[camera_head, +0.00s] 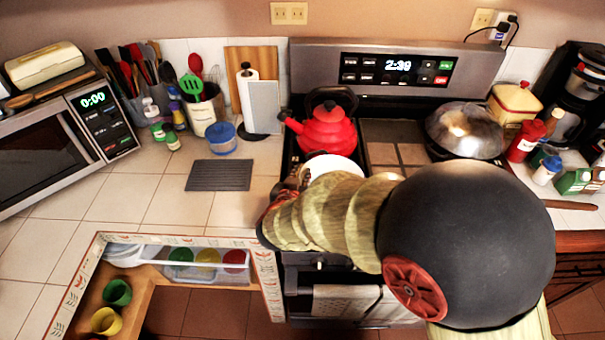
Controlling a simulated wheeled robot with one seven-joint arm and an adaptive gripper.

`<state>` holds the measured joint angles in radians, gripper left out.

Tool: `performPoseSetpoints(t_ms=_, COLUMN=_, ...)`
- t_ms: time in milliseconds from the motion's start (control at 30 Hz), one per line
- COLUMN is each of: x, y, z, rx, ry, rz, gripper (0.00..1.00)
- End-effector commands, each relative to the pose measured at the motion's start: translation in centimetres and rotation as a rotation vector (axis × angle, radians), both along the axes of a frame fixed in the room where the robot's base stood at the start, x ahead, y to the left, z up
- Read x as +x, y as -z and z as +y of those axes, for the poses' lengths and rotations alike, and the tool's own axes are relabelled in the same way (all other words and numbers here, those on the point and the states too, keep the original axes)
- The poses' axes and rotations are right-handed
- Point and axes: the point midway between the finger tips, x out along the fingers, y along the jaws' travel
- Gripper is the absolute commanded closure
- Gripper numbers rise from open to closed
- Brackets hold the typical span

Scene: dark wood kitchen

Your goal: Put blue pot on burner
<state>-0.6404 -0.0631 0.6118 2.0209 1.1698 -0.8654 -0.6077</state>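No pot that is clearly blue shows. A round white thing (333,166), perhaps a bowl or the pale inside of a pot, shows at the front left of the stove, just in front of the red kettle. My arm hides its lower part, so I cannot tell whether it rests on a burner. A small blue-lidded tub (223,139) stands on the left counter. The stove (395,150) is in the middle of the view. My arm reaches over its front left from the right. The fingertips of my gripper are not clearly visible.
The red kettle (327,130) stands on the back left of the stove. A domed metal lid or pan (464,130) covers the right side. A dark mat (219,175) lies on the left counter, with clear tiles around it.

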Motion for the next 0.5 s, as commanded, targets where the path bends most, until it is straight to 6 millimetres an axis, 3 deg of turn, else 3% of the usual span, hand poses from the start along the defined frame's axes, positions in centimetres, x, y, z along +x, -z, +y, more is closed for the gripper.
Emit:
performPoseSetpoints(t_ms=267, x=0.01, y=-0.06, z=-0.01, rx=0.001, ry=0.000, rz=-0.001, gripper=0.75)
performPoseSetpoints(t_ms=500, x=0.01, y=-0.05, z=-0.01, rx=0.001, ry=0.000, rz=-0.001, gripper=0.74)
